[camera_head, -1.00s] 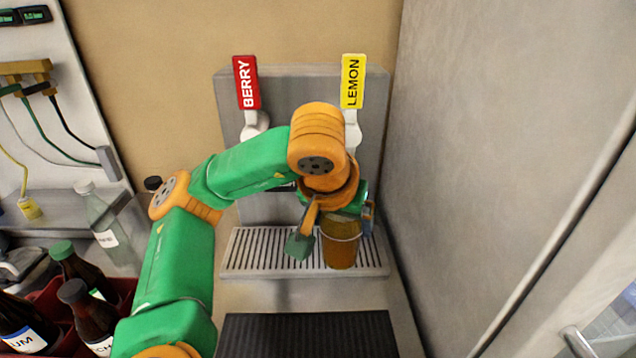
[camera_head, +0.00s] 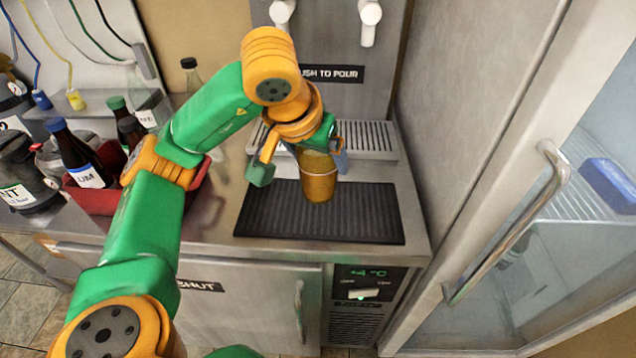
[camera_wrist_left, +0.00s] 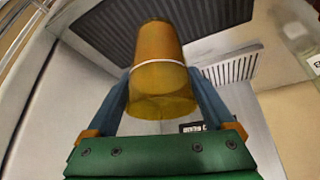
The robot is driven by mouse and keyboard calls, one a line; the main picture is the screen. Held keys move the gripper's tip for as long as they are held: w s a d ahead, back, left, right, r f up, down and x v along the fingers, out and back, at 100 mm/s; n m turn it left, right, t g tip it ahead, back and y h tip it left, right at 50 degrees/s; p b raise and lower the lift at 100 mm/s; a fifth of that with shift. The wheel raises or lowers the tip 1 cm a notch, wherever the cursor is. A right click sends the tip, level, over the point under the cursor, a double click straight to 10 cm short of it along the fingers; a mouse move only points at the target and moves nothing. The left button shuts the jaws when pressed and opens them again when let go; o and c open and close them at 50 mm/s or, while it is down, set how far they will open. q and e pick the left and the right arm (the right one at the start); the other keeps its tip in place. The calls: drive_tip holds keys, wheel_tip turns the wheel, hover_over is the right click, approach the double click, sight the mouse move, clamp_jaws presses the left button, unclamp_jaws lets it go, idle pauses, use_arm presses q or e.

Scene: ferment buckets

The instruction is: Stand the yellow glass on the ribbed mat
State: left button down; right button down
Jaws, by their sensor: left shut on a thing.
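The yellow glass (camera_head: 318,178) is amber with a pale band around it. My left gripper (camera_head: 318,165) is shut on it; in the left wrist view the glass (camera_wrist_left: 160,75) sits between the two blue fingers (camera_wrist_left: 163,100). In the head view the glass appears over the black ribbed mat (camera_head: 365,215) on the steel counter, near the mat's back half. It looks about upright. I cannot tell whether its base touches the mat. The mat also shows in the left wrist view (camera_wrist_left: 95,40). My right gripper is not in view.
The dispenser's slatted drip tray (camera_head: 375,138) is behind the mat. A red crate (camera_head: 95,198) with dark bottles stands on the left. A fridge door with a long handle (camera_head: 520,225) stands on the right. The mat's front and right parts are bare.

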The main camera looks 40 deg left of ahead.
use_arm(q)
drive_tip(key=x, duration=0.3)
drive_tip(key=shift+w+a+f+p, duration=0.1)
drive_tip(key=shift+w+a+p, duration=0.1)
drive_tip(key=shift+a+p, duration=0.15)
drive_tip(key=f, duration=0.4)
drive_tip(key=shift+w+a, duration=0.25)
drive_tip(key=shift+w, duration=0.15)
drive_tip(key=shift+d+f+b, duration=0.1)
drive_tip(key=shift+f+b, duration=0.1)
drive_tip(key=shift+b, duration=0.2)
unclamp_jaws()
drive_tip(key=shift+s, duration=0.1)
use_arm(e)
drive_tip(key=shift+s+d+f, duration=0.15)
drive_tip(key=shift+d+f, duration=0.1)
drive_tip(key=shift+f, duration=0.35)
use_arm(q)
drive_tip(key=shift+r, duration=0.1)
